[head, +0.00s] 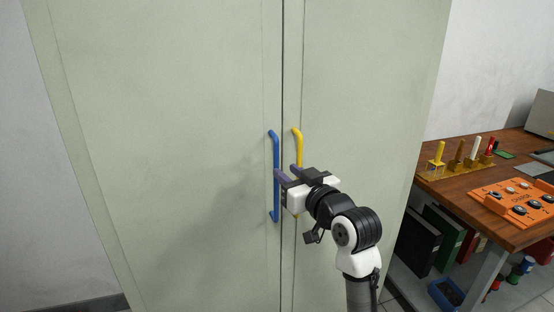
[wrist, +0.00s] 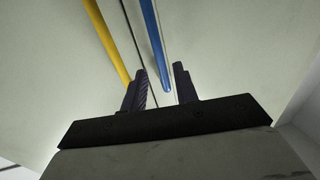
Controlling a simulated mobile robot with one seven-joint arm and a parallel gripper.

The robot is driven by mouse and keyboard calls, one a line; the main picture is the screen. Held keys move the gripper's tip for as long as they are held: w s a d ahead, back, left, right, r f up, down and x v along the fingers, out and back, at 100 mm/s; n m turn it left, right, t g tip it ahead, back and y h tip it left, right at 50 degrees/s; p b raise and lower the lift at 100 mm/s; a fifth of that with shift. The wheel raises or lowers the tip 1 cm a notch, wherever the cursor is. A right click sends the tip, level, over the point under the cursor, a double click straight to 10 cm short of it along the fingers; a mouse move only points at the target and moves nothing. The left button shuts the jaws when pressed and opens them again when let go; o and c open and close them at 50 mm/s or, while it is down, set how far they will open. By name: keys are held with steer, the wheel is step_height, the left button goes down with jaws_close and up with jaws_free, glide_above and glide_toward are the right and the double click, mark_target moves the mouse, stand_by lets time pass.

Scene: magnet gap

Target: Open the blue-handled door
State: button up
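The blue handle (head: 275,150) is a vertical bar on the left cabinet door (head: 180,120), close to the seam between the two doors. The door looks closed. My gripper (head: 283,174) is at the blue handle's middle height, with its purple-grey fingers pointing at it. In the wrist view the fingers (wrist: 160,85) are apart, and the blue handle (wrist: 155,45) runs down to the space between them. I cannot tell whether either finger touches it. The gripper hides part of the yellow handle.
The yellow handle (head: 297,135) is on the right door (head: 365,90), just right of the seam. A wooden workbench (head: 462,185) stands at the right with an orange box (head: 515,200) and several coloured pegs. Bare floor in front of the cabinet is barely visible.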

mark_target(277, 164)
steer(key=p+x, duration=0.1)
steer(key=x, duration=0.5)
steer(key=shift+w, duration=0.1)
steer(key=shift+c, duration=0.3)
jaws_close()
